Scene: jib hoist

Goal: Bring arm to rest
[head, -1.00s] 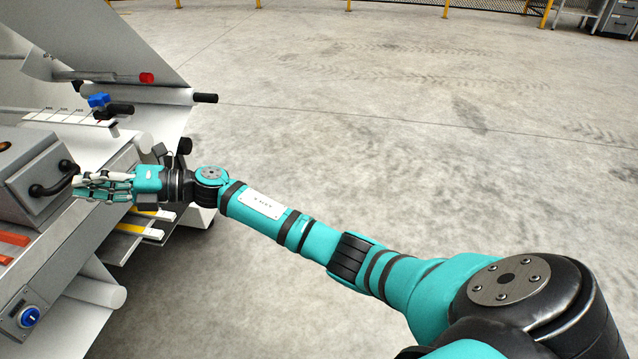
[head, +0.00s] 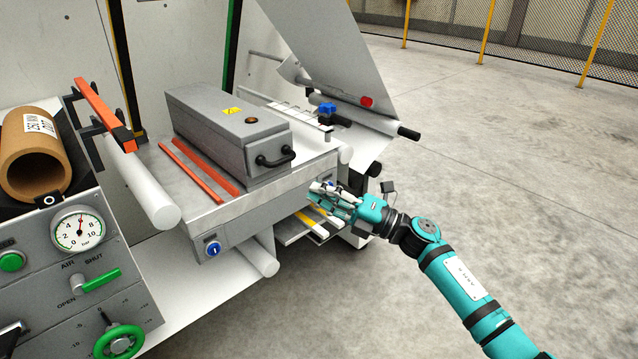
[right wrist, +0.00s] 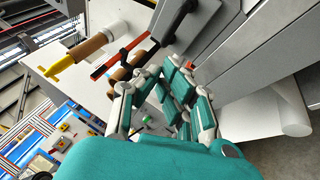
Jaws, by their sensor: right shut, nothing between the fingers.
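My right arm (head: 455,275) comes in from the lower right in the head view, teal with black bands. Its gripper (head: 325,195) is shut and empty, with the fingers pointing left beside the front right edge of the machine's table. It looks apart from the grey box's handle, though the exact gap is hard to judge. In the right wrist view the gripper's fingers (right wrist: 170,100) are drawn together with nothing held, and the machine is beyond them. My left gripper is not in view.
A grey box (head: 230,135) with a black handle (head: 275,158) stands on the table, with orange bars (head: 200,170) beside it. Left are a cardboard core (head: 35,155), a pressure gauge (head: 78,230) and a green handwheel (head: 118,341). Open concrete floor (head: 520,170) lies right.

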